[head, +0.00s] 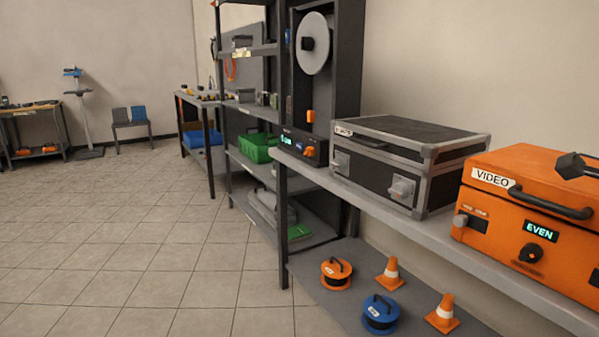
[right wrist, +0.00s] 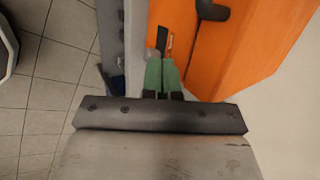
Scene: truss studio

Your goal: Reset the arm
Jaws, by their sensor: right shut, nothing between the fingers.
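My right gripper (right wrist: 163,70) shows in the right wrist view with its two green fingers together and nothing held between them. It is close to the orange case (right wrist: 262,45), whose side fills the upper right of that view. I cannot tell whether the fingertips touch anything. In the head view the orange case (head: 487,229), labelled VIDEO, sits on the grey shelf at the right, with a black carry handle, a dark knob and a lit display reading EVEN. My left gripper is not in view.
A black case with grey edges (head: 385,181) stands beside the orange one on the shelf top (head: 440,238). Orange and blue reels (head: 380,316) and two traffic cones (head: 442,317) are on the lower shelf. The tiled floor (head: 110,235) to the left is clear.

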